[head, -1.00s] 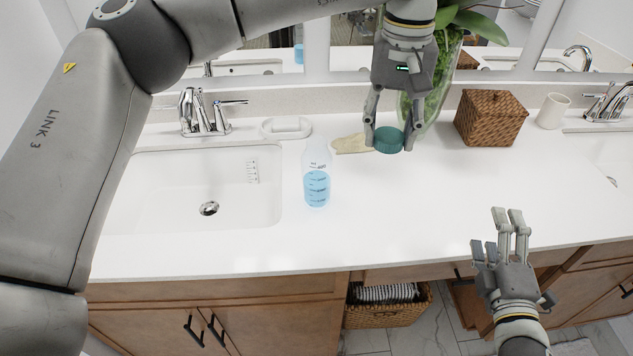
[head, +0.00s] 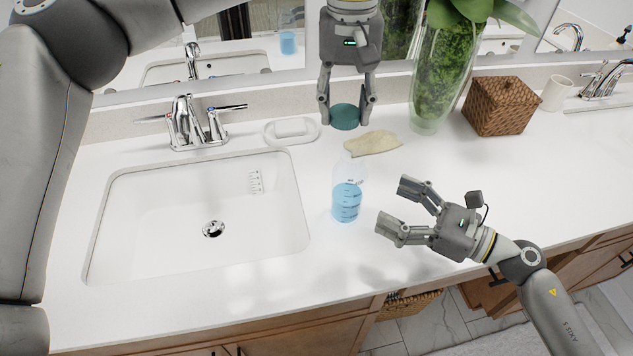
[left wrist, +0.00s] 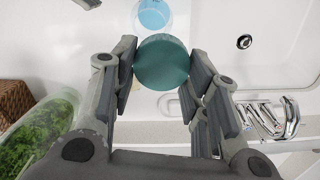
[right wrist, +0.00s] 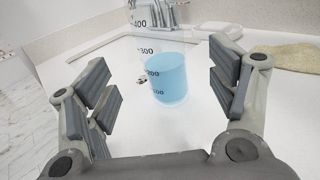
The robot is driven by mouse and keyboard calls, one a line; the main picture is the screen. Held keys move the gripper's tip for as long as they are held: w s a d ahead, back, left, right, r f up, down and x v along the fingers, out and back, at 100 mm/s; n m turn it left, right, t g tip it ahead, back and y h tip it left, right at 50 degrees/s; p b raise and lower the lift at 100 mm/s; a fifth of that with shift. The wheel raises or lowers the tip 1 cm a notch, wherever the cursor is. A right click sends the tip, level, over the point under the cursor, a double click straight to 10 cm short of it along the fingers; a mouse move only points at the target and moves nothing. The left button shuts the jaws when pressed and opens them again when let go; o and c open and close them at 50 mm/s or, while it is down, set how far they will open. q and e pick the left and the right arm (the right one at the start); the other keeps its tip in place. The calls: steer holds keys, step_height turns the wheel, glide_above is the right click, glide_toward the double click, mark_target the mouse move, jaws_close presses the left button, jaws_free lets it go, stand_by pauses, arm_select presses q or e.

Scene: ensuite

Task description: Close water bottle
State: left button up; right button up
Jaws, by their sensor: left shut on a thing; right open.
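The clear water bottle (head: 347,200) stands upright on the white counter, right of the sink, with blue water in its lower part and no cap on it. My left gripper (head: 346,110) is shut on the round teal cap (head: 345,117) and holds it above the counter, behind the bottle. The cap also shows between the fingers in the left wrist view (left wrist: 162,63). My right gripper (head: 392,208) is open just right of the bottle, its fingers pointing at it. In the right wrist view the bottle (right wrist: 165,78) appears between the spread fingers, apart from them.
The sink (head: 200,215) with its chrome faucet (head: 195,125) lies left of the bottle. A soap dish (head: 291,131) and a beige cloth (head: 373,142) lie behind it. A glass plant vase (head: 438,80) and wicker box (head: 500,106) stand at the back right. Counter right of my right gripper is clear.

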mark_target(363, 188)
arm_select(q)
steer(key=shift+s+d+r, duration=0.2)
steer(key=shift+s+d, duration=0.2)
steer(key=shift+d, duration=0.4)
arm_select(e)
steer(key=shift+w+a+r, duration=0.15)
steer(key=shift+w+a, duration=0.15)
steer(key=shift+a, duration=0.25)
arm_select(q)
steer(key=shift+d, duration=0.15)
arm_select(e)
steer(key=x, duration=0.8)
steer(key=shift+r, duration=0.1)
arm_select(q)
steer(key=shift+s, duration=0.15)
arm_select(e)
steer(key=shift+w+a, duration=0.2)
steer(key=shift+a, duration=0.25)
arm_select(q)
steer(key=shift+d, duration=0.1)
arm_select(e)
steer(key=shift+c, duration=0.3)
steer(key=c, duration=1.5)
arm_select(q)
steer(key=shift+f, duration=2.45)
arm_select(e)
steer(key=shift+o, duration=0.2)
